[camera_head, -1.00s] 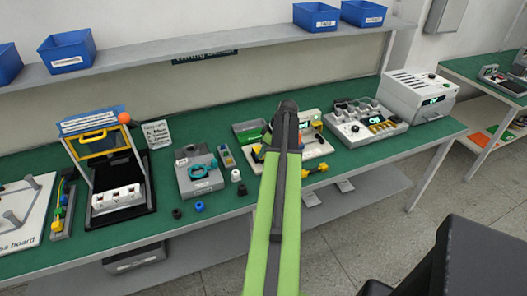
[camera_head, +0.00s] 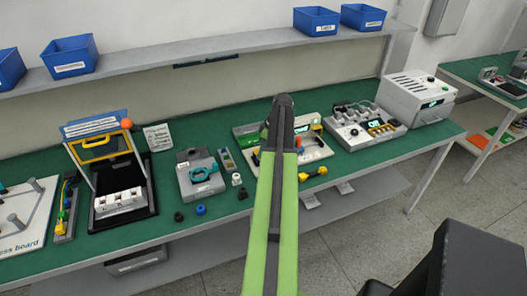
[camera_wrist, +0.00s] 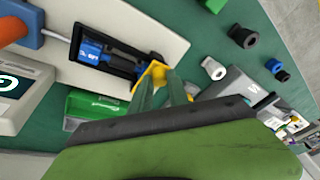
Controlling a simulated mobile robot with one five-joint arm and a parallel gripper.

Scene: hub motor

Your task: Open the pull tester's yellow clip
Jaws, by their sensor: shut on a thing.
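The pull tester (camera_wrist: 178,48) is a pale base plate with a black slot holding a blue block (camera_wrist: 92,53); an orange part (camera_wrist: 12,30) shows at the upper left of the wrist view. The yellow clip (camera_wrist: 152,74) sits at the slot's near end. My gripper (camera_wrist: 163,88) has its two green fingers at the clip, shut on it; the fingers partly cover it. In the head view the tester's pale plate (camera_head: 319,150) shows beside my green arm, which hides the gripper and the clip.
A green bin (camera_wrist: 92,106) lies close to the gripper's left, with a pale screen unit (camera_wrist: 22,98) beyond. White (camera_wrist: 213,69), blue (camera_wrist: 276,68) and black (camera_wrist: 242,37) small parts stand to the right. A grey box fixture (camera_head: 200,176) stands left of my arm.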

